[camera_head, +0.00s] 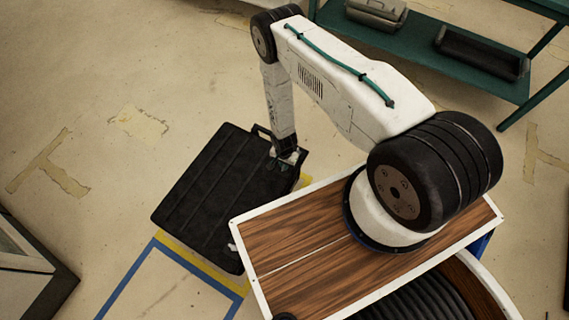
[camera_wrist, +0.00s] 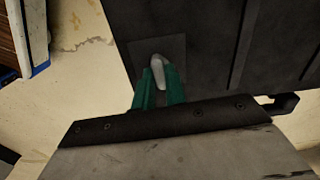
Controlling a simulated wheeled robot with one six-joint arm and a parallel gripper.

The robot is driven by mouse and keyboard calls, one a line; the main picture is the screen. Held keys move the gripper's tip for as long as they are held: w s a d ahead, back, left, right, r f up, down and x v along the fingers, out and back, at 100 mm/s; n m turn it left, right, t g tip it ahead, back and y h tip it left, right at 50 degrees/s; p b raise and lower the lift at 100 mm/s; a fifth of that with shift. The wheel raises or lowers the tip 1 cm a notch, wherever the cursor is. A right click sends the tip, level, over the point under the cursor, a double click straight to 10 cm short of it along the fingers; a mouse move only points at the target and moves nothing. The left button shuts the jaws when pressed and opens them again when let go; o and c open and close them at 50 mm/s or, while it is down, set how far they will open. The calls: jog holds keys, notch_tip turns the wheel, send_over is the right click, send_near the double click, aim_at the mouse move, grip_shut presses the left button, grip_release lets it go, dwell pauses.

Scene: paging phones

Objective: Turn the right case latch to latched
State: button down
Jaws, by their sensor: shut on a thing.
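A black ribbed case (camera_head: 205,190) lies flat on the floor beside my wooden-topped base. In the wrist view the dark case (camera_wrist: 205,45) fills the upper right. A small pale grey latch (camera_wrist: 157,66) stands on a dark square plate (camera_wrist: 172,48) near the case's edge. My gripper (camera_wrist: 158,88) has green fingers closed on this latch, one on each side. In the head view my gripper (camera_head: 288,157) is at the case's upper right corner, and the latch is hard to make out there. Another small pale piece (camera_head: 232,247) shows at the case's lower right edge.
Blue and yellow tape (camera_head: 160,262) marks the floor by the case. A green shelf (camera_head: 480,75) with a metal box (camera_head: 377,12) and a black tray (camera_head: 482,52) stands at the upper right. The floor left of the case is open.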

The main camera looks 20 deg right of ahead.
jog(key=n, duration=0.4)
jog(key=shift+w+a, duration=0.1)
jog(key=n, duration=0.4)
jog(key=shift+n, duration=0.3)
jog(key=n, duration=0.4)
jog(key=shift+n, duration=2.3)
jog(key=c, duration=1.4)
grip_release()
jog(key=shift+c, duration=0.2)
jog(key=shift+r, duration=0.1)
